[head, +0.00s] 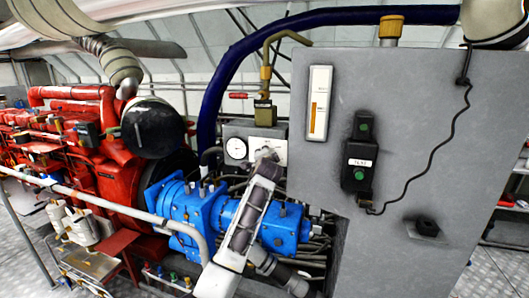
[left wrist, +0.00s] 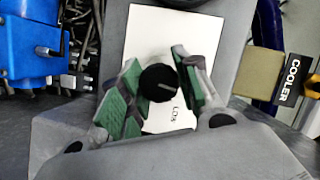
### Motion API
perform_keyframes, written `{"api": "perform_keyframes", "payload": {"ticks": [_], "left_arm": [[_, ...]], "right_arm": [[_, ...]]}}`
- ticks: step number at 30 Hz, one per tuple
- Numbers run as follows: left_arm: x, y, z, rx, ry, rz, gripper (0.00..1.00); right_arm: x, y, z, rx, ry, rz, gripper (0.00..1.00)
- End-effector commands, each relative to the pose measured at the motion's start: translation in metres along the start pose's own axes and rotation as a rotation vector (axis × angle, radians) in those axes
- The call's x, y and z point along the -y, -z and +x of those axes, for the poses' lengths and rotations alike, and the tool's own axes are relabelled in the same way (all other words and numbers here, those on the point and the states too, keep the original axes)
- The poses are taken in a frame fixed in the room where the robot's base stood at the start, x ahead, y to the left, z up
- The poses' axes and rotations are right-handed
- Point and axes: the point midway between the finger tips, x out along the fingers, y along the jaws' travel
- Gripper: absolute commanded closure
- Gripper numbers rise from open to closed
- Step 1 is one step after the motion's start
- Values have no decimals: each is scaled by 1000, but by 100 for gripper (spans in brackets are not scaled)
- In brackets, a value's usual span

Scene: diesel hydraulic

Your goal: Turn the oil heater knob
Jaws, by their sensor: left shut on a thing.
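The oil heater knob (left wrist: 158,83) is a round black knob with a pale pointer line on a white plate (left wrist: 178,27) in the left wrist view. Part of the plate's lettering is covered. My left gripper (left wrist: 156,76) has its green pads on either side of the knob and is shut on it. In the head view my left gripper (head: 265,155) is at the white plate (head: 282,147) on the small grey panel beside the gauge, and hides the knob. My right gripper is in neither view.
A big grey cabinet (head: 405,190) with a sight glass (head: 318,103) and a black control box (head: 358,175) stands right of my gripper. A round gauge (head: 236,148) is just left. Blue machinery (head: 187,215) lies below. A "COOLER" label (left wrist: 291,79) shows at the wrist view's right.

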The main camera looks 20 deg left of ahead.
Motion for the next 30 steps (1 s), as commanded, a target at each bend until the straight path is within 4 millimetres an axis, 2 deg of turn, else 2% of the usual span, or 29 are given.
{"api": "perform_keyframes", "payload": {"ticks": [7,13,24,25,30], "left_arm": [[-1,-1,0,4,-48,-103,92],[-2,-1,0,4,-61,-136,92],[-3,-2,1,4,-62,-140,92],[-3,-2,1,4,-62,-140,65],[-2,-1,0,2,-61,-139,45]], "right_arm": [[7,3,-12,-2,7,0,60],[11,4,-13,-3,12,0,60],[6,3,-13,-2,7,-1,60],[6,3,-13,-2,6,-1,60],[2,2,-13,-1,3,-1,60]]}}
